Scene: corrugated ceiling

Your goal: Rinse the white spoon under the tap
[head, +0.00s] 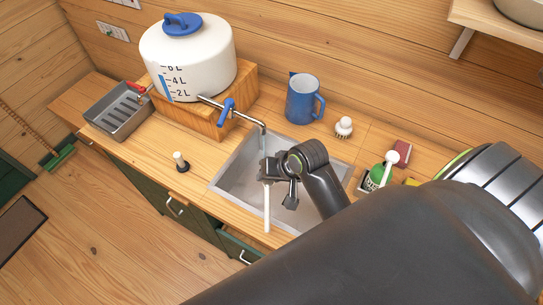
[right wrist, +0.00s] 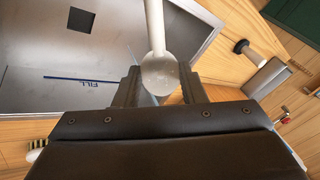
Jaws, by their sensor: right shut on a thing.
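The white spoon (head: 267,208) is held by my right gripper (head: 272,173) over the metal sink (head: 236,178). In the right wrist view the spoon's bowl (right wrist: 160,76) lies between the two fingers (right wrist: 160,90), with its handle reaching away toward the top edge. The tap spout (head: 254,123) comes from the white water tank (head: 190,60) and bends down just above and behind this gripper. Its blue lever (head: 226,112) is left of the sink. I cannot make out running water. My left gripper is not in view.
A blue jug (head: 302,100) and a white-knobbed brush (head: 344,127) stand behind the sink.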

